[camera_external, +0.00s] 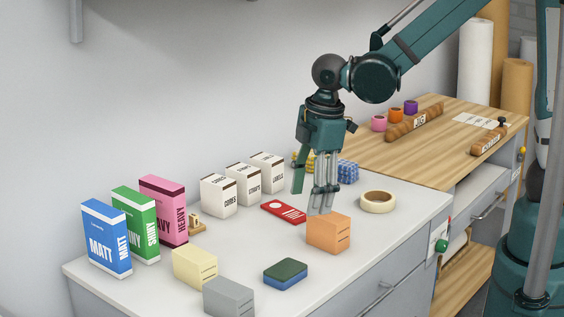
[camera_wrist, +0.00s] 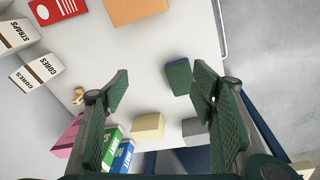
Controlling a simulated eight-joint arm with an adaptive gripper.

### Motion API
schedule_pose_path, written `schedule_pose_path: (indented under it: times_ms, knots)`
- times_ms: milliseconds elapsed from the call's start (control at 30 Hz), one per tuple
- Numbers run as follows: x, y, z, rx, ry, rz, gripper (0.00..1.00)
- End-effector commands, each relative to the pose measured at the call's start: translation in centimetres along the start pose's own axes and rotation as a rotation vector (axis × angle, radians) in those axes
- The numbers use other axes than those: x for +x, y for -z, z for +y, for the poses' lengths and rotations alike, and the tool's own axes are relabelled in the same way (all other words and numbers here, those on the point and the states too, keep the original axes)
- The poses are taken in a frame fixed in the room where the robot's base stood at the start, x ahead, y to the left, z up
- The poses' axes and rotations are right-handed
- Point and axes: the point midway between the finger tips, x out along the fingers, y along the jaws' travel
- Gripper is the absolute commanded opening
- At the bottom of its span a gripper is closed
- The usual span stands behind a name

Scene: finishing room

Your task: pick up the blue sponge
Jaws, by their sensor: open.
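The blue sponge (camera_external: 285,276) has a dark green top layer and lies flat near the front edge of the white counter. In the wrist view the sponge (camera_wrist: 178,77) shows between the fingers, closer to the right one, with no visible contact. My gripper (camera_external: 312,198) is open and empty, pointing down above the counter. In the outside view it is above and behind the sponge, by the orange block (camera_external: 328,234). In the wrist view my gripper (camera_wrist: 161,86) has its two dark green fingers wide apart.
A yellow block (camera_external: 194,268) and a grey block (camera_external: 228,298) stand left of the sponge. Blue, green and pink boxes (camera_external: 163,211) stand farther left. White boxes (camera_external: 219,195), a red card (camera_external: 284,212) and a tape roll (camera_external: 378,202) are behind. Bare counter surrounds the sponge.

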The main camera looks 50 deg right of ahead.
Motion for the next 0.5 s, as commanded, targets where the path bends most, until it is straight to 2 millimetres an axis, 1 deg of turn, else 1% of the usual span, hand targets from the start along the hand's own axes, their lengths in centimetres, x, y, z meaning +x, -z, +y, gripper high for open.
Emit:
schedule_pose_path:
  times_ms: [33, 200, 500]
  knots:
    - [0.4, 0.8, -0.2, -0.029, 0.009, -0.007, 0.57]
    - [2.3, 3.0, -1.3, -0.13, 0.041, -0.032, 0.57]
    - [5.8, 6.2, -3.5, -0.298, 0.096, -0.072, 0.57]
